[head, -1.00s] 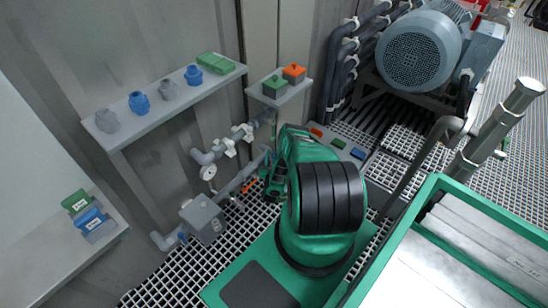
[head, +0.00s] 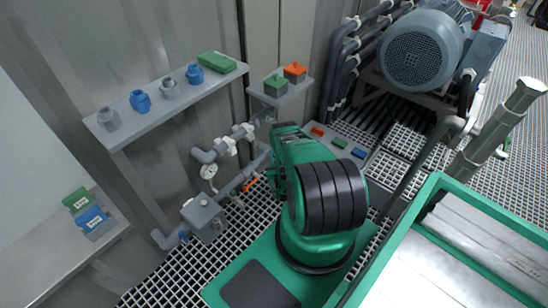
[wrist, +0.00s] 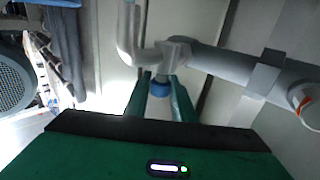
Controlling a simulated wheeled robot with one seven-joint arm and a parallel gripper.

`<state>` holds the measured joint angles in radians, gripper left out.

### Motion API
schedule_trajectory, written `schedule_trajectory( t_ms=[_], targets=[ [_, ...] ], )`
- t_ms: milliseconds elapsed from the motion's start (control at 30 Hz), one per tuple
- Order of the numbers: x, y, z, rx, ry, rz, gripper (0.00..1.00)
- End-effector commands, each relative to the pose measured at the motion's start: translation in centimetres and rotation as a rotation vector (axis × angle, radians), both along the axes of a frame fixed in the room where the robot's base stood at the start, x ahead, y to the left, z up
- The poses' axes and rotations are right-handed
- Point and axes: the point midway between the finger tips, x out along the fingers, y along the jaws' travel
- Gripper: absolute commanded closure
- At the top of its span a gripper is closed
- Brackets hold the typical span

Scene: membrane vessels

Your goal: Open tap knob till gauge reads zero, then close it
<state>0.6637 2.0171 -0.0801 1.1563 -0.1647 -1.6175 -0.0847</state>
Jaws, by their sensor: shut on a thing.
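A blue tap knob (wrist: 160,89) sits below a grey pipe fitting in the wrist view. My gripper (wrist: 159,82) has its two green fingers on either side of the knob and is shut on it. In the head view my gripper (head: 272,178) is low by the wall pipes, and my arm hides the knob there. A round white-faced gauge (head: 208,171) stands on the pipework left of my gripper. Its needle is too small to read.
An orange-handled valve (head: 250,184) and a grey box (head: 203,217) lie along the lower pipe, left of my gripper. A shelf (head: 165,105) with fittings is above. A small shelf (head: 280,96) holds green and orange blocks.

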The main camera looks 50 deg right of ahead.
Motion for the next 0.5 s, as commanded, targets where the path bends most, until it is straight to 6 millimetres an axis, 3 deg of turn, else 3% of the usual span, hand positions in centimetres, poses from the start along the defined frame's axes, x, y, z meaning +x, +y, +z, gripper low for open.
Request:
schedule_trajectory(
  t_ms=[200,500],
  targets=[
    [-0.15,0.16,-0.24,0.000,0.006,0.112,0.99],
    [-0.21,0.08,-0.23,0.005,0.005,0.148,0.99]
  ],
)
